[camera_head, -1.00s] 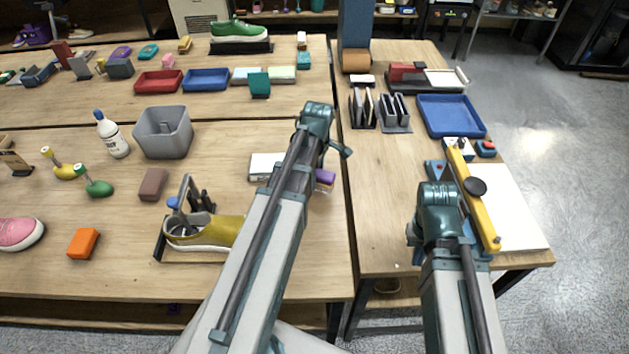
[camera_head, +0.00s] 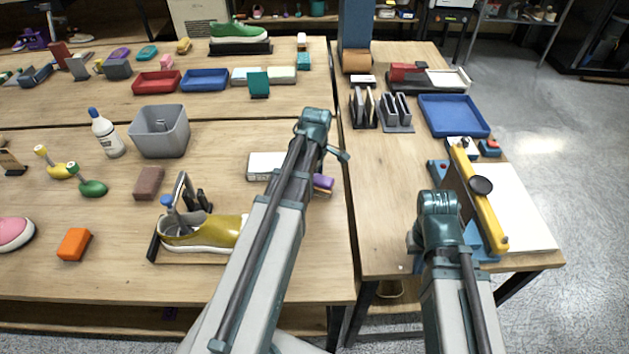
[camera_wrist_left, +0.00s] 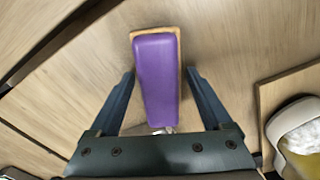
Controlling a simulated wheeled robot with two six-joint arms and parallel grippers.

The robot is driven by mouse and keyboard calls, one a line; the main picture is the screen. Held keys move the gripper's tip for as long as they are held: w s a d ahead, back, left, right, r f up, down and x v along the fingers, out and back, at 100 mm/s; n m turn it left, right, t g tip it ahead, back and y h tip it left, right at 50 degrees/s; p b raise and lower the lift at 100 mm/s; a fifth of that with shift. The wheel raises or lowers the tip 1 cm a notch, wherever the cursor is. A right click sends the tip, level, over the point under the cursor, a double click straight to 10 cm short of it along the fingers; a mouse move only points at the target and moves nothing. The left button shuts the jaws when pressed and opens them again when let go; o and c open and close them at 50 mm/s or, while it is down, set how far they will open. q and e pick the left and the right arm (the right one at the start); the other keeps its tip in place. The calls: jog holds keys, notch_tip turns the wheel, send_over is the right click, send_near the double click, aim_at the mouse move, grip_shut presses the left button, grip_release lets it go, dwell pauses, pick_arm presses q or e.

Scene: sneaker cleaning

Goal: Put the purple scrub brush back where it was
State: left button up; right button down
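The purple scrub brush (camera_head: 323,182) has a purple back and a tan lower part. In the head view it shows just right of my left arm, near the right edge of the left table, partly hidden. In the left wrist view the brush (camera_wrist_left: 157,75) lies between the two fingers of my left gripper (camera_wrist_left: 160,72), with a small gap on each side. The fingers are apart and it seems to rest on the wood. My right gripper is hidden behind its arm beside the yellow bar.
A white box (camera_head: 262,166) lies left of the brush. A yellow shoe (camera_head: 225,233) sits on a tray nearer the front and also shows in the left wrist view (camera_wrist_left: 300,140). A yellow bar (camera_head: 482,205) crosses a white board (camera_head: 522,208) on the right table.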

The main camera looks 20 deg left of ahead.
aim_at(315, 177)
pick_arm(q)
jog(key=shift+r, duration=0.15)
pick_arm(e)
jog(key=shift+r, duration=0.15)
pick_arm(q)
notch_tip(315, 177, up, 12)
jog(key=p, duration=1.2)
jog(key=shift+s+d+m+y, duration=0.15)
jog(key=shift+s+d+m, duration=2.3)
jog(key=shift+d+m, duration=1.25)
jog(key=shift+s+d+m+y, duration=0.2)
jog(key=shift+s+d+m, duration=2.2)
jog(key=shift+d+m, duration=1.25)
jog(key=shift+s+d+m+y, duration=0.15)
jog(key=shift+s+d+m, duration=2.3)
jog(key=shift+d+m, duration=1.25)
pick_arm(e)
notch_tip(315, 177, up, 12)
pick_arm(q)
jog(key=shift+a, duration=0.15)
